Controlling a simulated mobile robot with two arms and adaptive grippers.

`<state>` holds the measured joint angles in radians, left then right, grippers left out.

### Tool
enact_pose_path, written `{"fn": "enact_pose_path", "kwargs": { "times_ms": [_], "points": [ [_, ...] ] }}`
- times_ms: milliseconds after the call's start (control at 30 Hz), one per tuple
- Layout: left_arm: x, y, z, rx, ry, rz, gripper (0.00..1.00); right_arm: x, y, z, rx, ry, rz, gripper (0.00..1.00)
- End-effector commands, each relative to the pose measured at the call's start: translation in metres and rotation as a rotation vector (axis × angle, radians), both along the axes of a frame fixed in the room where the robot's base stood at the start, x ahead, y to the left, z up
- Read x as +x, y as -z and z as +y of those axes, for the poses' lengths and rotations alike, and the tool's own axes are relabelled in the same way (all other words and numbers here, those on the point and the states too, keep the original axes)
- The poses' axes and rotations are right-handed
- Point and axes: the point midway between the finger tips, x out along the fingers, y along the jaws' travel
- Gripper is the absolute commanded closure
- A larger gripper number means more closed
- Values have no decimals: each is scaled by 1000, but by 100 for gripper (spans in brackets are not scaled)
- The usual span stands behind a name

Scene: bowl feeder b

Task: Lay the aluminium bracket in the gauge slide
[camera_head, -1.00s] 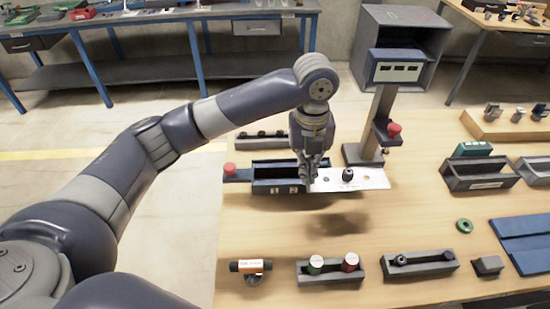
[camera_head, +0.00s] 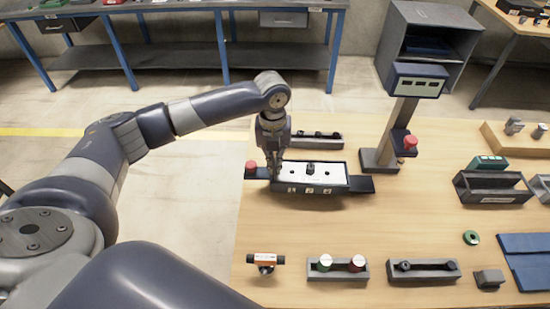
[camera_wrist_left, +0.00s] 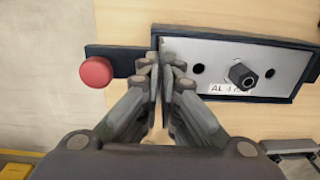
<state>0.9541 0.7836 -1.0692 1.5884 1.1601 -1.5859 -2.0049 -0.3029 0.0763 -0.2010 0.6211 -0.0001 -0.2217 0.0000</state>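The aluminium bracket (camera_head: 292,173) is a pale metal plate with dark holes and a dark knob-like part in its middle. It lies level within the outline of the dark gauge slide (camera_head: 330,190); whether it touches the bottom is hard to tell. In the left wrist view the bracket (camera_wrist_left: 212,62) shows a partly covered "AL" label, with the slide's dark rim (camera_wrist_left: 240,37) around it. My left gripper (camera_head: 273,174) is at the bracket's left end. In the wrist view its fingers (camera_wrist_left: 160,75) are closed on the bracket's upright end edge. My right gripper is not in view.
A red knob (camera_head: 250,168) sits on the slide's left extension, close to my gripper. A gauge post (camera_head: 394,130) with a display box stands behind right. A dark rack (camera_head: 330,145) lies behind the slide. Small holders (camera_head: 338,275) line the front; the wood between is clear.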

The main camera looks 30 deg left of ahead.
Motion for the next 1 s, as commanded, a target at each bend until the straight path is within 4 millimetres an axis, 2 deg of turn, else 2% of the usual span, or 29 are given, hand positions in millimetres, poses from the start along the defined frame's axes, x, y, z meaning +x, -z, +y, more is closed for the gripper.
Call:
{"fn": "enact_pose_path", "kwargs": {
  "times_ms": [100, 333, 433, 467, 800, 933, 1000],
  "points": [
    [1, 1, 0, -1, 0, -3, 100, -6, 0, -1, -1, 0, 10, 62],
    [0, 3, -1, -1, 0, 0, 100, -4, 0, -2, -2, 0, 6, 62],
    [0, 4, 0, 0, 0, 0, 79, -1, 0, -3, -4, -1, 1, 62],
    [0, 4, 0, 0, 0, 0, 75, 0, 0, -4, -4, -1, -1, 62],
    [0, 2, 0, 0, 0, -1, 75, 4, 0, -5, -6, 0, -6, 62],
    [1, -8, 0, 0, 0, -3, 75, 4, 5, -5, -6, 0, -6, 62],
    [1, -19, 0, 0, 1, -4, 75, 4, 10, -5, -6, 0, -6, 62]
  ]
}}
